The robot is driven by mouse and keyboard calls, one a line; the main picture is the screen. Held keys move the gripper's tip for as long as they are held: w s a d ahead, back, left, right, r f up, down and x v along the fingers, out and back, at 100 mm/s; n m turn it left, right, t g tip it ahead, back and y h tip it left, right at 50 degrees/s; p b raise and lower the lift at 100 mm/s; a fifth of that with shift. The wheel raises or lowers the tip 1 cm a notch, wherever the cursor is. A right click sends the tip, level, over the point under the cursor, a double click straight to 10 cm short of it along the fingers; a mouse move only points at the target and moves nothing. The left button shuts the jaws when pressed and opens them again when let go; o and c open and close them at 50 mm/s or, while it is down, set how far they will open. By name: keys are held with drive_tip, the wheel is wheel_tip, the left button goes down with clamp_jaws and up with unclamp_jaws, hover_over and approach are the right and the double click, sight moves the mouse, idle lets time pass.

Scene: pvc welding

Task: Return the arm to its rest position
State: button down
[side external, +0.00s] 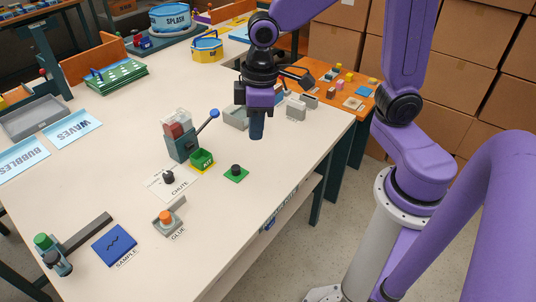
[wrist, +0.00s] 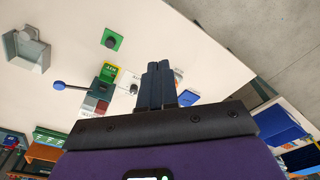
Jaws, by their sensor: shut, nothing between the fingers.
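My purple arm holds my gripper (side external: 257,130) above the right part of the white table (side external: 110,180) in the side external view. The fingers point down and are shut with nothing between them. In the wrist view my gripper (wrist: 160,68) shows its two dark fingers together. The fingertips are apart from the objects on the table. A green square with a black knob (side external: 236,173) lies below and left of the gripper. It also shows in the wrist view (wrist: 111,40).
The glue station (side external: 167,218), blue sample pad (side external: 114,245) and orange side table (side external: 345,90) are farther off.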

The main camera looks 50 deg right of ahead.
drive_tip(key=s+d+n, duration=0.2)
drive_tip(key=s+d, duration=0.1)
drive_tip(key=s, duration=0.5)
drive_tip(key=s+d+n, duration=0.2)
drive_tip(key=s+d, duration=0.1)
drive_tip(key=s, duration=0.5)
drive_tip(key=shift+s, duration=0.15)
idle(1.2)
